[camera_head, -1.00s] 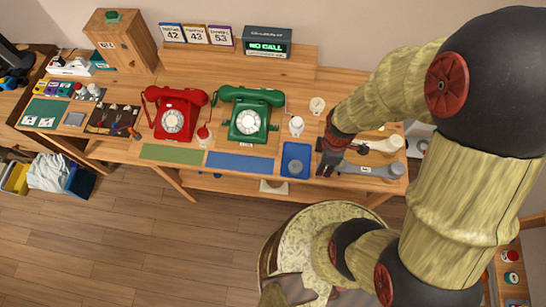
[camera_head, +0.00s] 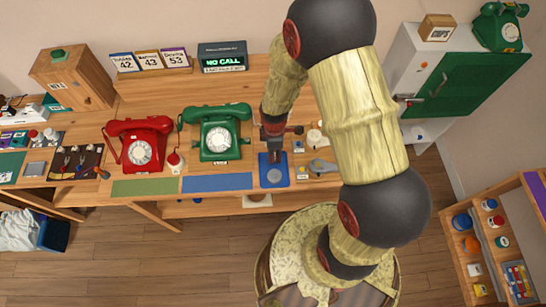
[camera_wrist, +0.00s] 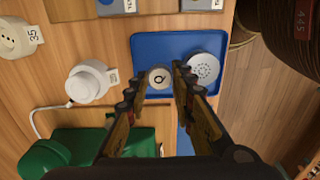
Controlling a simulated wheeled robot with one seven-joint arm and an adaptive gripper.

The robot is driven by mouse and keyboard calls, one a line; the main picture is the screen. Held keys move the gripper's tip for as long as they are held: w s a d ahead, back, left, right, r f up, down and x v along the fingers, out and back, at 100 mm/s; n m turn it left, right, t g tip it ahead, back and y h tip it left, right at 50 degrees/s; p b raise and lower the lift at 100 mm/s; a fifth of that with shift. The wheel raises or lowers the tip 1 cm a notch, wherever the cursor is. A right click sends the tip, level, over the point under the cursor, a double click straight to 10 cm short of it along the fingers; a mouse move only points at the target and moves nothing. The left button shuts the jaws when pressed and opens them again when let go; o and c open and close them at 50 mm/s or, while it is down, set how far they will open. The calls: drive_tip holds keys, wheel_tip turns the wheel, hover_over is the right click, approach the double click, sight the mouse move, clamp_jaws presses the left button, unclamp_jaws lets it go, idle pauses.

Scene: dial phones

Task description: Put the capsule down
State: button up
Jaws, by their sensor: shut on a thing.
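My gripper (camera_wrist: 159,75) is shut on a small round capsule marked Q (camera_wrist: 159,77), which shows between the fingertips in the wrist view. My gripper (camera_head: 273,152) is over the back part of the blue tray (camera_head: 264,183) in the head view. The tray also shows in the wrist view (camera_wrist: 185,40). A grey perforated disc (camera_wrist: 204,68) lies in the tray beside the held capsule; it also shows in the head view (camera_head: 274,175). I cannot tell whether the held capsule touches the tray floor.
The green phone (camera_head: 217,137) and red phone (camera_head: 140,146) stand left of the tray. A white round piece with a cord (camera_wrist: 88,82) is near the gripper. Blue (camera_head: 217,182) and green (camera_head: 146,188) mats lie in front.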

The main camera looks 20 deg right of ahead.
drive_tip(key=shift+w+a+f, duration=0.1)
drive_tip(key=shift+w+f, duration=0.2)
drive_tip(key=shift+f, duration=0.25)
drive_tip(key=shift+f+b, duration=0.4)
drive_tip(key=shift+f, duration=0.9)
drive_tip(key=shift+f, duration=0.2)
drive_tip(key=o, duration=0.9)
drive_tip(key=shift+r, duration=0.15)
